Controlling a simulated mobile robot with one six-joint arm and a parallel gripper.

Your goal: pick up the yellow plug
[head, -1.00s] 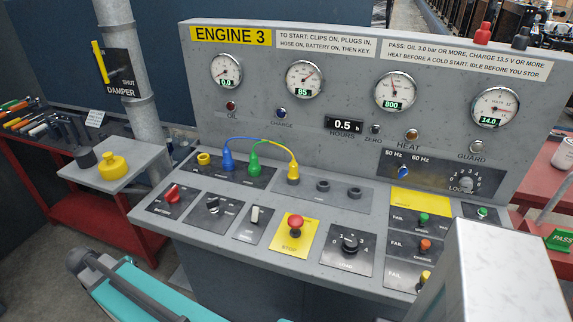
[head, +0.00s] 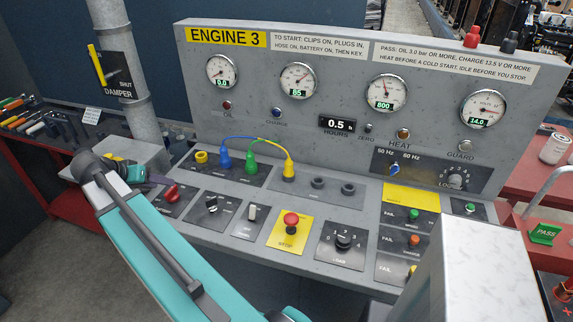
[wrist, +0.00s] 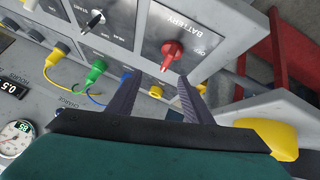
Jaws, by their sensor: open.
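The yellow plug (head: 289,171) stands in the panel's row of sockets, at the end of a yellow cable, right of the green plug (head: 251,165) and blue plug (head: 224,159). In the wrist view the yellow plug (wrist: 54,54) is at upper left, left of the fingers and apart from them. My gripper (head: 170,181) is at the panel's left edge, open and empty, near the red battery knob (head: 171,193). In the wrist view its fingers (wrist: 160,80) frame bare panel and a yellow socket (wrist: 156,91).
A yellow cap (wrist: 270,137) lies close beside my gripper on the side shelf (head: 147,150), mostly hidden by my arm in the head view. A red stop button (head: 290,219) and several knobs stand in front of the plugs. The gauge board (head: 345,120) rises behind them.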

